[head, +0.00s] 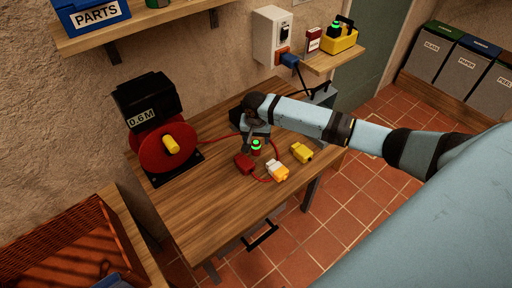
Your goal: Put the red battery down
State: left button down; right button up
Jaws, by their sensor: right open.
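A small piece with a bright green top and a reddish lower part (256,149) stands upright on the wooden workbench (215,205). It looks like the red battery, but it is too small to be sure. My right gripper (252,145) points down at it from behind and is open. The fingers are close to the piece; whether they touch it cannot be told. A plain red block (244,163) lies on the bench just in front and to the left. My left gripper is out of view.
A white-and-yellow connector (278,171) and a yellow one (301,152) lie to the right, near a red cable. A red cable reel (150,150) stands at left. A yellow charger (340,40) sits on the wall shelf (335,60). The bench's front is clear.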

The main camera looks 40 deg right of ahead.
jog(key=shift+w+f, duration=0.15)
jog(key=shift+f, duration=1.1)
jog(key=c, duration=1.1)
jog(key=shift+r, duration=0.1)
jog(key=shift+c, duration=0.2)
